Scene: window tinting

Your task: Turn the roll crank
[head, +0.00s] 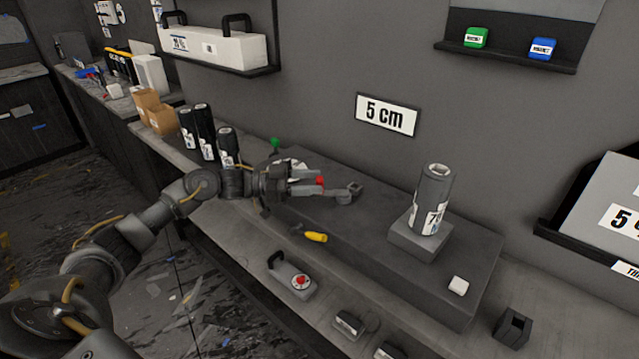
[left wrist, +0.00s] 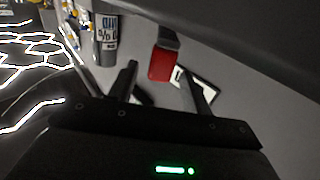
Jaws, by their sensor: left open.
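My left gripper (head: 318,182) reaches in from the left over the raised dark slab on the bench. Its jaws are open. A small red handle (head: 320,180) shows at its fingertips and looks like the crank's grip. In the left wrist view the red handle (left wrist: 162,64) hangs from a grey piece, near the tips of the two spread fingers (left wrist: 161,75); I cannot tell whether they touch it. A grey bracket-like part (head: 347,193) lies just right of the fingers. The rest of the crank is hidden or unclear. My right gripper is not in view.
A dark labelled roll (head: 433,195) stands upright on a grey block to the right. Several dark rolls (head: 205,132) stand behind my arm. The slab's middle is clear.

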